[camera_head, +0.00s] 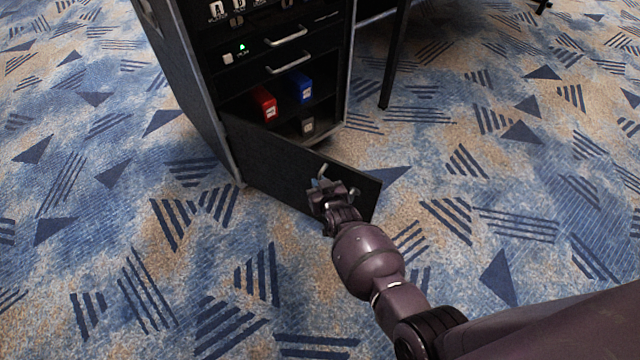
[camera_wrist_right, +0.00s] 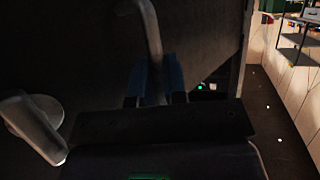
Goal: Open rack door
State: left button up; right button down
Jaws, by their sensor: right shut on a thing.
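The rack (camera_head: 180,85) is a black cabinet at the top of the head view. Its low door (camera_head: 265,165) is hinged at the left and stands swung out, so the lower compartment is visible. My right gripper (camera_head: 324,184) is at the outer part of the door, shut on the door handle (camera_head: 322,171). In the right wrist view the pale handle (camera_wrist_right: 151,35) runs down between the blue fingertips (camera_wrist_right: 153,82). A second metal fitting (camera_wrist_right: 35,125) shows at the left there. My left gripper is not in view.
Inside the compartment are a red binder (camera_head: 264,104), a blue binder (camera_head: 300,88) and a small grey item (camera_head: 308,125). Two drawers with metal handles (camera_head: 287,36) sit above. A dark table leg (camera_head: 394,55) stands right of the rack. Patterned carpet around the door is clear.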

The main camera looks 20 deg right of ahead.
jog(key=shift+w+a+r, duration=0.15)
jog(key=shift+r, duration=0.05)
jog(key=c, duration=1.2)
grip_release()
jog(key=shift+f, duration=0.2)
